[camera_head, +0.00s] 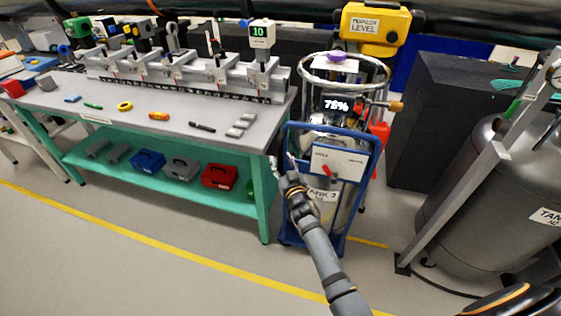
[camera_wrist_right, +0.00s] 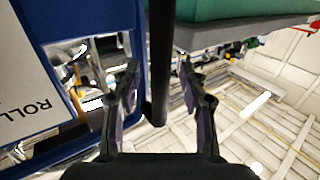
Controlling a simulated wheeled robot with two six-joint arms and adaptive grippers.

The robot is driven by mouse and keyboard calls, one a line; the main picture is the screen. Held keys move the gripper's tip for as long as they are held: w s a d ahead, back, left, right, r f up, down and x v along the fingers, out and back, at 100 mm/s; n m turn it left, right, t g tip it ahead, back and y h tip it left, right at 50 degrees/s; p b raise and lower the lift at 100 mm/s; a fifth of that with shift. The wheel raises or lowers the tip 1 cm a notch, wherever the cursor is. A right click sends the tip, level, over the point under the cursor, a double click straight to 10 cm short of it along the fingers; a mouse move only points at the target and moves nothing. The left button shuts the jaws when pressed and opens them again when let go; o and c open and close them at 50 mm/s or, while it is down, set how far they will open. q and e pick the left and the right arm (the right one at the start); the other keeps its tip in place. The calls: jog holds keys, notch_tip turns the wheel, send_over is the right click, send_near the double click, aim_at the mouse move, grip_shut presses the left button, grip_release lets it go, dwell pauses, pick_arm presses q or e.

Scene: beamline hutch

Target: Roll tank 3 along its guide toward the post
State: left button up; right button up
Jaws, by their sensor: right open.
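Tank 3 (camera_head: 339,211) stands upright in a blue wheeled frame (camera_head: 286,216) at the right end of the bench. A white sign (camera_head: 340,162) is fixed on the frame, and it also shows in the right wrist view (camera_wrist_right: 24,85). My right gripper (camera_head: 281,160) is open at the frame's left side. In the right wrist view, a dark upright bar (camera_wrist_right: 160,60) passes between the open fingers; I cannot tell whether they touch it. A slanted grey post (camera_head: 478,178) stands right of tank 3. The guide cannot be clearly made out. My left gripper is not in view.
The grey bench (camera_head: 170,108), with several small items and a teal lower shelf (camera_head: 120,178), borders tank 3 on the left. A large grey tank (camera_head: 480,215) stands behind the slanted post. A yellow floor line (camera_head: 190,255) crosses open floor in front.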

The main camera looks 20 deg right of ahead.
jog(key=shift+w, duration=0.7)
grip_shut()
